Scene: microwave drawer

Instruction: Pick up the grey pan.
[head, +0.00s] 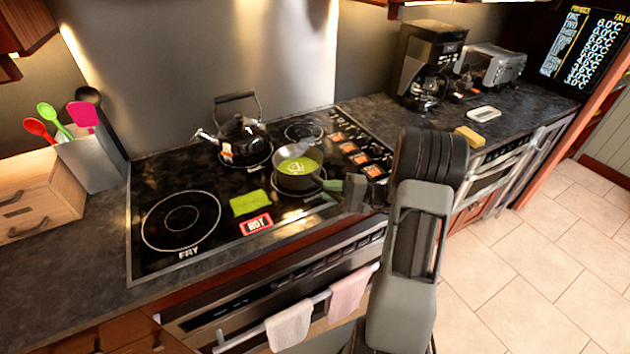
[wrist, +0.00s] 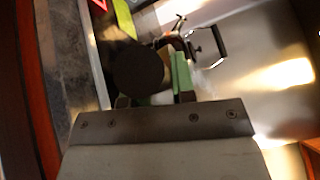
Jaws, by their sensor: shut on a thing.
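The grey pan (head: 297,181) sits on the front right part of the black stovetop, with green contents inside. My gripper is shut on the handle. A dark round part in front hides some of the view there. I cannot tell whether the pan's base touches the stovetop.
A black kettle (head: 240,139) stands just behind the pan. A green block (head: 250,203) and a red HOT sign (head: 257,225) lie left of it. Towels (head: 289,326) hang on the oven rail below. A coffee maker (head: 427,66) stands on the right counter.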

